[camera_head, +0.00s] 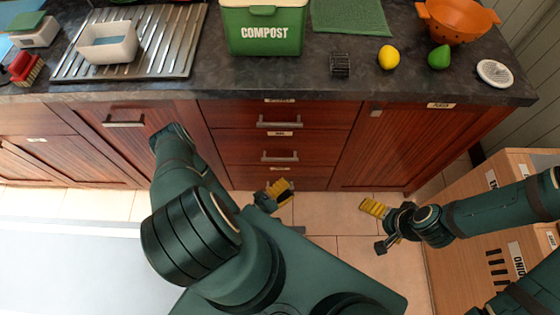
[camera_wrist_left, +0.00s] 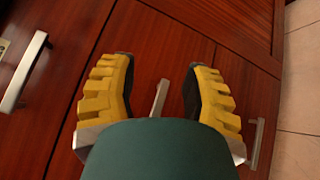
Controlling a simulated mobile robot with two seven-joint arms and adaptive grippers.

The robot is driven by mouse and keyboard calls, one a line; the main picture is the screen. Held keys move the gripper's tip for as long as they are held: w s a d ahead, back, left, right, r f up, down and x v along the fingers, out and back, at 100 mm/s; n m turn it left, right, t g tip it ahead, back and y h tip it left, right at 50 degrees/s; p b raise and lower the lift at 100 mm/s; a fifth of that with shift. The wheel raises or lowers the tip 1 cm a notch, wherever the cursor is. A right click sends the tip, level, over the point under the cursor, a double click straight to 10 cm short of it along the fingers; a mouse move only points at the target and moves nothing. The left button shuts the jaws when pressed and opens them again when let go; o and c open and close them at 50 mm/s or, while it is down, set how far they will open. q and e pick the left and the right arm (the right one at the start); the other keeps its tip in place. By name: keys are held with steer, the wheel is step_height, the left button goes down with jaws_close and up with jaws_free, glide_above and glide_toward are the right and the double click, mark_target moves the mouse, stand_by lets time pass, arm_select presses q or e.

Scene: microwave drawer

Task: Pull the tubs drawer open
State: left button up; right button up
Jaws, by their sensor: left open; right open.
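A stack of reddish-brown wooden drawers (camera_head: 235,146) is in the middle of the cabinet front, all apparently shut. A top handle (camera_head: 279,122) and a handle below it (camera_head: 280,157) show. The small labels are too small to read, so I cannot tell which drawer is the tubs one. My left gripper (camera_head: 279,193) is open low in front of the stack. In the left wrist view its yellow-padded fingers (camera_wrist_left: 158,85) stand on either side of a bar handle (camera_wrist_left: 159,97), apparently not closed on it. My right gripper (camera_head: 378,226) is open and empty, over the floor at right.
Cupboard doors flank the drawers, one at right (camera_head: 400,145). The counter (camera_head: 300,75) above holds a green compost bin (camera_head: 262,30), a lemon (camera_head: 389,57) and other items. A wooden box unit (camera_head: 460,220) stands at right. Tiled floor (camera_head: 330,210) lies between.

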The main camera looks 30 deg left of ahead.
mark_target(280, 159)
arm_select(q)
steer(key=s+a+f+n+y, duration=0.3)
steer(key=a+f+y, duration=0.2)
steer(key=a+y, duration=0.3)
steer(key=shift+t+y, duration=0.3)
steer(key=shift+y, duration=0.2)
steer(key=w+b, duration=0.1)
steer(key=w, duration=0.3)
steer(key=w+a+b, duration=0.1)
steer(key=w, duration=0.4)
steer(key=w+b, duration=0.1)
steer(key=w, duration=0.3)
steer(key=shift+w+a+r, duration=0.15)
steer(key=shift+w+a, duration=0.05)
jaws_close()
